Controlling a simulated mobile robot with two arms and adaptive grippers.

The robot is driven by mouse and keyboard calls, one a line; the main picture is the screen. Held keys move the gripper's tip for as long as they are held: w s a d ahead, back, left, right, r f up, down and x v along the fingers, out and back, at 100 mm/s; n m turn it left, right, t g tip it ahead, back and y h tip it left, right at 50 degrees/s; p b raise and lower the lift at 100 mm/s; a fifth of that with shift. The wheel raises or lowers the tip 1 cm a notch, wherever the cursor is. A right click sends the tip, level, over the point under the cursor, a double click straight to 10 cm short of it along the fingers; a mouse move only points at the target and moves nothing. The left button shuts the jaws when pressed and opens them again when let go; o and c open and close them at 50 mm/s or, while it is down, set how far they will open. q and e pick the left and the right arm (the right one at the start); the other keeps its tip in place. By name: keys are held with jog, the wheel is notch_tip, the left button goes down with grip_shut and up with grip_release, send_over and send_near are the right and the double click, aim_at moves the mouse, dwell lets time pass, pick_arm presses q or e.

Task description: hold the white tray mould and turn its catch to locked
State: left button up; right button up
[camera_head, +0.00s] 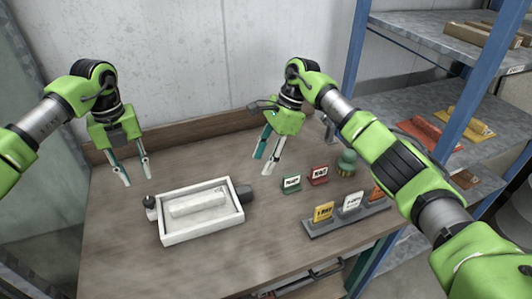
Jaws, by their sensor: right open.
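The white tray mould (212,233) lies on the wooden table, a little left of the middle, with a pale block-like raised part (198,204) inside its rim. A dark knob (244,192) sits at its right side, and a dark and grey fitting (151,206) sits at its left side. I cannot tell which is the catch or how it is set. My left gripper (136,183) is open and empty, above and behind the mould's left end. My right gripper (263,166) is open and empty, behind and right of the mould, apart from it.
Green (291,183) and red (318,174) tags stand right of the mould, near a green knobbed object (346,163). A grey rack (345,222) holds yellow, white and orange tags at the front right. Blue-posted shelves (440,110) stand at right. The table's front left is clear.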

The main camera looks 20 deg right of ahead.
aim_at(250, 187)
jog(key=x, duration=1.1)
jog(key=shift+a+f, duration=0.25)
jog(key=shift+f, duration=0.05)
grip_shut()
pick_arm(q)
jog(key=o, duration=0.3)
